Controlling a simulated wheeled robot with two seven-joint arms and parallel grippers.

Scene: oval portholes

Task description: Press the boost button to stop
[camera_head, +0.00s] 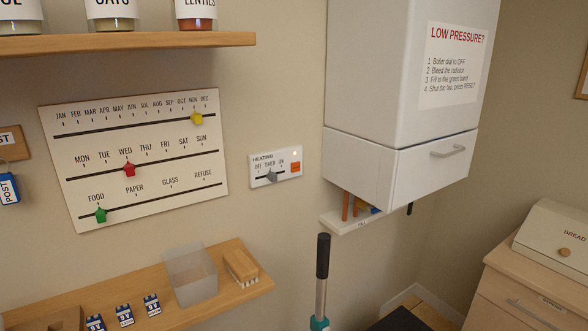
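A small white heating control panel (261,181) is fixed to the wall left of the boiler. It is marked HEATING, with OFF, TIMED and ON above a slot. A grey slider knob (272,176) stands near the middle of the slot. An orange-red button (296,168) is at the panel's right side, with a small pale light (295,153) above it. Any lettering on the button is too small to read. Neither gripper shows in the head view.
A white boiler (400,90) hangs to the right, with pipes below it. A wooden shelf (262,281) below the panel holds a clear bin (190,277) and a brush (241,266). A black-handled pole (322,258) stands upright below the panel. A bread bin (553,240) sits at the right.

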